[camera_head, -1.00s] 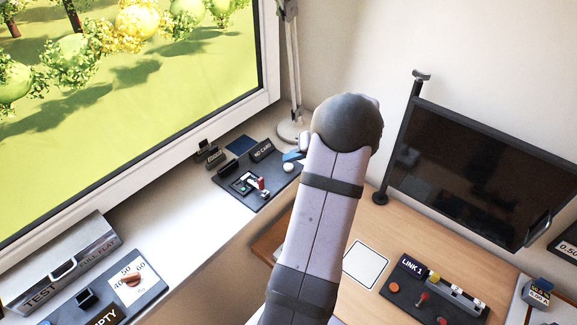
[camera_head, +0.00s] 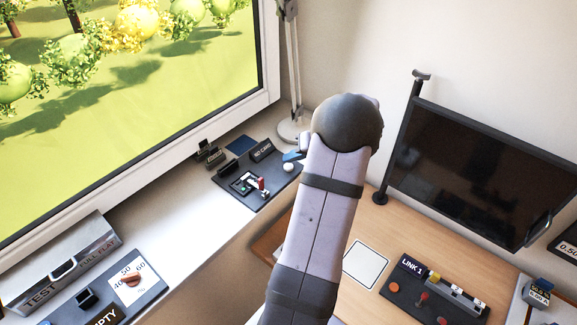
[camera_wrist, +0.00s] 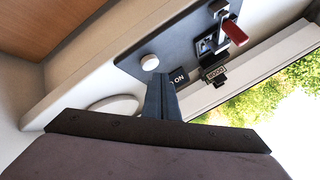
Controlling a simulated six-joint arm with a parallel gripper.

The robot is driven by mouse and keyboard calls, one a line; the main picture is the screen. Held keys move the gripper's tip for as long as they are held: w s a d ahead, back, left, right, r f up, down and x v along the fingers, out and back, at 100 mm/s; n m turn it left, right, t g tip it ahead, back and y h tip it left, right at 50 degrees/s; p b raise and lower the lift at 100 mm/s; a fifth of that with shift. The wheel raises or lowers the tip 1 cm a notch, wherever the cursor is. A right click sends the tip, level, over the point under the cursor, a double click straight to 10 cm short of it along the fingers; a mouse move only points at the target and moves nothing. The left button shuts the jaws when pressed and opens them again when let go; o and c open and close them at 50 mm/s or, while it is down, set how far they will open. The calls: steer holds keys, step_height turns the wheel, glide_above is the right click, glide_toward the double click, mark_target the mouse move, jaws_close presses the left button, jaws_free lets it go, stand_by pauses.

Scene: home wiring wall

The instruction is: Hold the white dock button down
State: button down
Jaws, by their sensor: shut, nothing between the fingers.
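The white dock button (camera_head: 288,167) is a round white cap at the right end of a dark panel (camera_head: 262,192) on the window sill. In the wrist view the white button (camera_wrist: 150,62) shows just beyond my gripper's fingertips (camera_wrist: 160,78). The fingers are shut together with nothing between them. In the head view a small blue-grey part of my gripper (camera_head: 292,156) shows just above the button, and my arm hides the rest. I cannot tell whether the fingertips touch the button or whether it is pressed in.
The panel also carries a red-handled lever (camera_wrist: 233,32) and a NO CARD label (camera_head: 262,150). A lamp stand (camera_head: 292,130) is behind it. The window frame (camera_head: 180,115) runs along the left. A dark screen (camera_head: 465,170) and LINK 1 panel (camera_head: 430,296) are to the right.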

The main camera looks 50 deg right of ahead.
mark_target(292, 168)
steer(key=shift+f+b, duration=0.9)
steer(key=shift+b, duration=0.6)
stand_by(1.8)
steer(key=shift+r, duration=0.15)
stand_by(2.7)
steer(key=shift+r, duration=0.75)
steer(key=shift+r+p, duration=1.35)
steer(key=shift+r, duration=1.15)
